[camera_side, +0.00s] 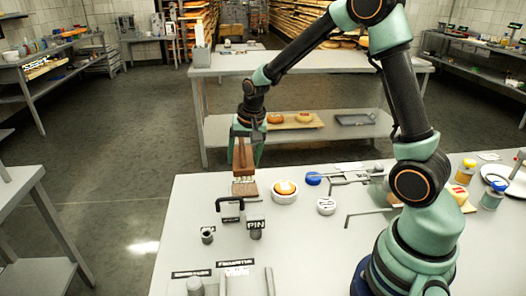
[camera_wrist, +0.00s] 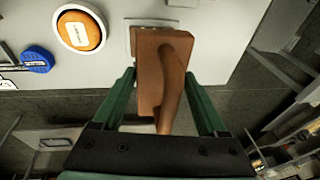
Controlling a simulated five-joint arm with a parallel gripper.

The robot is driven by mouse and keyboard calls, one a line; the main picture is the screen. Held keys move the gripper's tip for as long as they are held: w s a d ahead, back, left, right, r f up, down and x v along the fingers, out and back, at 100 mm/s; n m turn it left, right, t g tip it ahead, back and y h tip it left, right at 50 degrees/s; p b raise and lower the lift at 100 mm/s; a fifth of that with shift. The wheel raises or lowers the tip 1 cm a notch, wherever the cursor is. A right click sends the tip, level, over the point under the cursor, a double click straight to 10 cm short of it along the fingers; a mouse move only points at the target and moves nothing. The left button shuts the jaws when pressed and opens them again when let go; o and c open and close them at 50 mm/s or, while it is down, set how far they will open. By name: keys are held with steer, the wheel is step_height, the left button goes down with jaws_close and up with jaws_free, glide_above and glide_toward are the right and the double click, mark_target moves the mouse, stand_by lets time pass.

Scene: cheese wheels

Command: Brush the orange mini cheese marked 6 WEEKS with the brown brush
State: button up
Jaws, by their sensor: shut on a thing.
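My gripper (camera_side: 246,140) is shut on the brown brush (camera_side: 243,158). It holds the brush upright over the table's far left part, bristles down, above a small brown block or rest whose contact with the brush I cannot tell. In the wrist view the brush (camera_wrist: 155,72) sits between the green fingers (camera_wrist: 160,100). An orange mini cheese (camera_side: 285,187) lies in a round white dish (camera_side: 284,196) just right of the brush. It also shows at the upper left of the wrist view (camera_wrist: 79,31), with a pale label whose writing is too small to read.
A blue-lidded item (camera_side: 313,178) and a small white round piece (camera_side: 326,205) stand right of the dish. A metal tool (camera_side: 350,176) lies farther right. The table's front middle (camera_side: 310,255) is clear.

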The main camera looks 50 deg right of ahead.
steer(key=shift+s+f, duration=0.1)
steer(key=shift+f, duration=2.95)
steer(key=shift+f, duration=0.45)
steer(key=shift+r, duration=3.55)
steer(key=shift+d, duration=0.1)
